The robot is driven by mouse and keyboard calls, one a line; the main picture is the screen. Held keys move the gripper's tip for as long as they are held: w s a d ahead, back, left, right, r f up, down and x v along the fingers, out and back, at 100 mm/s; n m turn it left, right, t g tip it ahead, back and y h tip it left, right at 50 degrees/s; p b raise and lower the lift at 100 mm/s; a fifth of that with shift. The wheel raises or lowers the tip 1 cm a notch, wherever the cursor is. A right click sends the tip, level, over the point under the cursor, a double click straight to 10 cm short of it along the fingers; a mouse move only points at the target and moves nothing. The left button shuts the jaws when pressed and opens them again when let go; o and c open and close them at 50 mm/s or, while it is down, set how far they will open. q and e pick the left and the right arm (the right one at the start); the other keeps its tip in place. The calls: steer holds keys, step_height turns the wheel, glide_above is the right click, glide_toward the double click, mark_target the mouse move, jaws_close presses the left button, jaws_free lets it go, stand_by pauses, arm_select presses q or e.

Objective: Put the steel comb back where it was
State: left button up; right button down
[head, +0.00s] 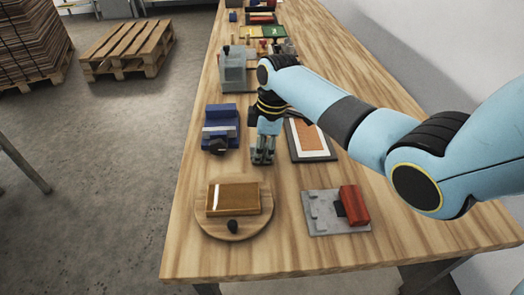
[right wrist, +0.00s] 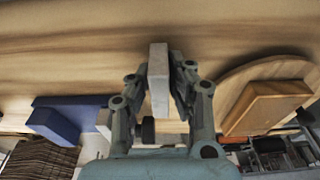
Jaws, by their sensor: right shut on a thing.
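My right gripper (head: 262,157) is low over the wooden table, between the blue block and the dark-framed panel. In the right wrist view my right gripper (right wrist: 159,82) is shut on a pale grey, flat bar, which I take to be the steel comb (right wrist: 158,68). No teeth can be made out on it. In the head view the fingers mostly hide it. I cannot tell whether it touches the table. My left gripper is not in view.
A blue block (head: 221,115) with a silver strip and black knob stands left of the gripper. A round board (head: 232,233) bearing an amber block (head: 246,199) is in front. A grey plate (head: 321,219) with a red block (head: 354,205) lies front right. The dark-framed panel (head: 328,150) is close right.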

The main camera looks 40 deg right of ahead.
steer(key=shift+f, duration=0.15)
steer(key=c, duration=1.3)
jaws_free()
steer(key=shift+o, duration=0.2)
steer(key=r, duration=0.4)
steer(key=d+r, duration=0.1)
steer(key=r, duration=0.3)
steer(key=s+r, duration=0.1)
steer(key=r, duration=0.3)
steer(key=shift+d+r, duration=0.1)
steer(key=shift+d, duration=0.15)
